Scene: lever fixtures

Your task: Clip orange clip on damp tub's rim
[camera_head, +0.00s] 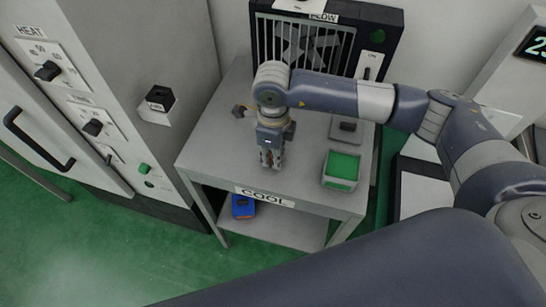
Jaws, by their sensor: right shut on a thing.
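My right gripper (270,163) points down over the grey table marked COOL, with its fingers close together. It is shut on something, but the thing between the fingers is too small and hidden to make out. I cannot clearly see an orange clip. A small pale tub (340,184) with a green inside stands on the table to the right of the gripper, apart from it. I cannot tell from its look whether it is the damp tub. My left gripper is not in view.
The table (222,152) has a lower shelf with a blue object (243,206) on it. A fan unit marked BLOW (380,35) stands behind. A dark-topped block (346,129) and a small dark piece (239,111) lie towards the back. A HEAT cabinet (95,150) stands left.

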